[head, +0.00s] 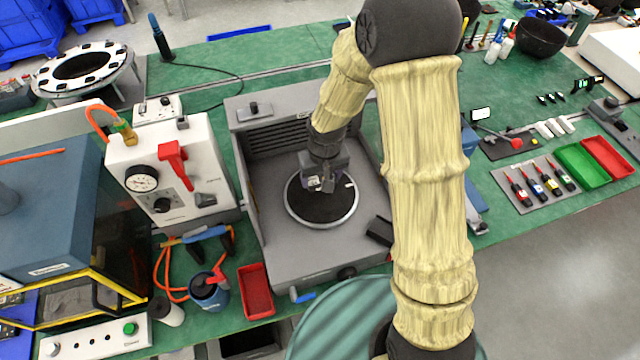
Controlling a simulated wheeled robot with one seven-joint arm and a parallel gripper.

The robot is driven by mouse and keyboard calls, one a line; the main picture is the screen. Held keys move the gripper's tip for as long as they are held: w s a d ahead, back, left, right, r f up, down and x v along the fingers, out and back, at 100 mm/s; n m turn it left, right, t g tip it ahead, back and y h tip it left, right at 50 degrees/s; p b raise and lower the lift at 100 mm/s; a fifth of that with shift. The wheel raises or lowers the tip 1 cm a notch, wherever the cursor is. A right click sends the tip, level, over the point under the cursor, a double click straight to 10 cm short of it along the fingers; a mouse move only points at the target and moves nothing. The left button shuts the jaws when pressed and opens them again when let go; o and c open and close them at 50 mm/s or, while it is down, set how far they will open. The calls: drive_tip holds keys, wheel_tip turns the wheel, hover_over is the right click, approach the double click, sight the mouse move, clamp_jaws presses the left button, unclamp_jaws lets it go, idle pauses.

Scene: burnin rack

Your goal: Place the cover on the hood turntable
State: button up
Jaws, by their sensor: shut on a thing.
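The hood turntable (318,218) is a round dark disc with a pale rim, on the floor of the grey open-fronted hood (290,262). My gripper (322,186) points down over the back half of the disc. It is shut on a small greyish piece, taken to be the cover, mostly hidden by the fingers and wrist. I cannot tell whether this piece touches the disc. The front half of the disc is bare.
A dark block (380,231) lies right of the turntable. A white gauge unit (172,172) with a red lever stands left of the hood. A red tray (256,291) and a blue canister (208,291) stand at front left.

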sight(321, 194)
drive_tip(key=shift+s, duration=0.25)
drive_tip(key=shift+f+p, duration=0.3)
drive_tip(key=shift+f, duration=1.75)
drive_tip(key=shift+w+f, duration=0.1)
drive_tip(key=shift+f, duration=0.1)
drive_tip(key=o, duration=1.1)
drive_tip(key=shift+c, duration=0.2)
drive_tip(key=shift+r, duration=0.1)
